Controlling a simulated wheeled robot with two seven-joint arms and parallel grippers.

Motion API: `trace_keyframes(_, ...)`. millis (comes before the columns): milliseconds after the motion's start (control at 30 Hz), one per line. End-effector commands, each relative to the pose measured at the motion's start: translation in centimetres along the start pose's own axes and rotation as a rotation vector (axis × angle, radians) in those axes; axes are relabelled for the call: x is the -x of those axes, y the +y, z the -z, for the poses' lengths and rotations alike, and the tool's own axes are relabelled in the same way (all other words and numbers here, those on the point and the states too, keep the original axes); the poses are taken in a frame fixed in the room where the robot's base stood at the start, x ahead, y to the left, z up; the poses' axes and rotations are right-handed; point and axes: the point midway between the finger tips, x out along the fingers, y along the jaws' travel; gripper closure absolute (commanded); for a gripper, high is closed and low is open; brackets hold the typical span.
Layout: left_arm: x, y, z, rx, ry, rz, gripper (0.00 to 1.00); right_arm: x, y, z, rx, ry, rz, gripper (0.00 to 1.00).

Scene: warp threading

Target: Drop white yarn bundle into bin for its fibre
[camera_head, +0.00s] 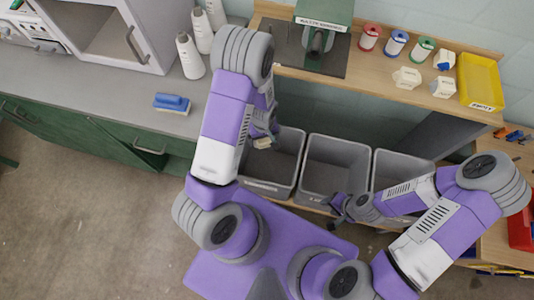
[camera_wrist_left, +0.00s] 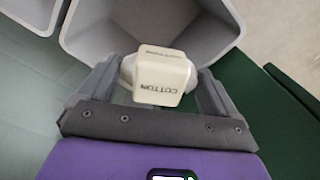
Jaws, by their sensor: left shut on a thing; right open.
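My left gripper (camera_head: 264,136) is shut on a white yarn bundle (camera_head: 262,143) above the left grey bin (camera_head: 268,188). In the left wrist view the bundle (camera_wrist_left: 163,75) is a white block with a label reading COTTON, held between both fingers, with a grey bin (camera_wrist_left: 215,18) open beyond it. The middle grey bin (camera_head: 325,182) and the right grey bin (camera_head: 402,160) stand alongside, partly behind my right arm. My right gripper (camera_head: 340,207) is open near the front of the middle bin. Any bin labels are not readable.
Several white bundles (camera_head: 407,77) lie on the wooden shelf, beside red (camera_head: 370,37), blue (camera_head: 396,43) and green (camera_head: 421,49) spools and a yellow tray (camera_head: 480,80). A green machine (camera_head: 323,14) stands at the back. White cones (camera_head: 190,57) and a blue brush (camera_head: 172,102) are on the left counter.

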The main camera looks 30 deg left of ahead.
Motion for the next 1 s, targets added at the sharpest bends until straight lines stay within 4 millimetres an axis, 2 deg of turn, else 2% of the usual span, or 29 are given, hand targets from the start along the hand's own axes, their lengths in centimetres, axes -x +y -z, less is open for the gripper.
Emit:
trace_keyframes(500, -5.4, 0.1, 0.0, -0.004, -0.001, -0.001, 0.37, -4.2, 1.6, 0.2, 0.0, 0.0, 0.0, 0.57)
trace_keyframes(833, -5.6, 0.1, 0.0, -0.004, 0.0, -0.001, 0.37, -4.3, 1.6, 0.2, 0.0, 0.0, 0.0, 0.57)
trace_keyframes(867, -5.6, 0.1, 0.0, -0.004, 0.0, -0.001, 0.05, -4.3, 1.6, 0.2, 0.0, 0.0, 0.0, 0.57)
trace_keyframes(900, -5.6, 0.1, 0.0, -0.004, -0.001, -0.001, 0.0, -4.3, 1.6, 0.2, 0.0, 0.0, 0.0, 0.57)
trace_keyframes(1000, -5.6, 0.1, 0.0, -0.004, -0.001, -0.001, 0.0, -4.3, 1.6, 0.2, 0.0, 0.0, 0.0, 0.57)
